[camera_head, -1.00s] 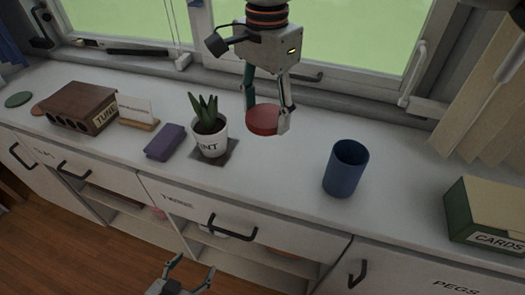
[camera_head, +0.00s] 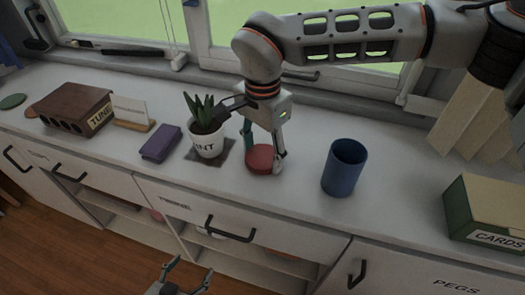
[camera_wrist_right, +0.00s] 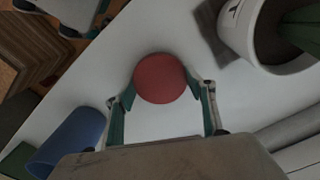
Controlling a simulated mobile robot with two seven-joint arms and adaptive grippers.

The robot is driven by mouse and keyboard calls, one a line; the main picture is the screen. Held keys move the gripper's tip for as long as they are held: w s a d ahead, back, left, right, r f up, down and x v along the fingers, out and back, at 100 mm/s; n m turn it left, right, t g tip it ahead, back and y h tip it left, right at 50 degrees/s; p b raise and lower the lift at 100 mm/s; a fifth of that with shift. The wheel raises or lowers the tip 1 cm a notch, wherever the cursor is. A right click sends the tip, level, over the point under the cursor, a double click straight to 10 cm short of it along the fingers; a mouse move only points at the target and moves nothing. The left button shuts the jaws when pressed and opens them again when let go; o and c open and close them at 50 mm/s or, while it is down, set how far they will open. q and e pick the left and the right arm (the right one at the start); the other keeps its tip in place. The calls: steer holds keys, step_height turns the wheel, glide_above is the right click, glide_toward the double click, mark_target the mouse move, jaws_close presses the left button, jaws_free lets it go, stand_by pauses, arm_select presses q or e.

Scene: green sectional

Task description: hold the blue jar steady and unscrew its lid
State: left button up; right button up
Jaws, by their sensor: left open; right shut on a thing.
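The blue jar (camera_head: 344,170) stands upright and open-topped on the white counter; it also shows in the right wrist view (camera_wrist_right: 72,140). The red lid (camera_head: 262,159) is off the jar, to its left, between the jar and the potted plant. My right gripper (camera_head: 263,150) points down from above and is shut on the lid, at or just above the counter; I cannot tell if the lid touches it. In the right wrist view the red lid (camera_wrist_right: 160,78) sits between the fingertips. My left gripper (camera_head: 186,270) is open and empty, low in front of the drawers.
A plant in a white pot (camera_head: 207,143) stands close left of my right gripper. Further left are a purple block (camera_head: 160,143), a card holder (camera_head: 132,112) and a brown box (camera_head: 75,108). A green card box (camera_head: 485,212) stands at the right. The counter around the jar is clear.

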mark_target(262, 156)
steer(key=o, duration=1.2)
steer(key=shift+f, duration=0.1)
steer(key=shift+o, duration=0.2)
step_height(262, 156, up, 12)
steer(key=shift+r+p, duration=0.2)
steer(key=shift+p, duration=0.1)
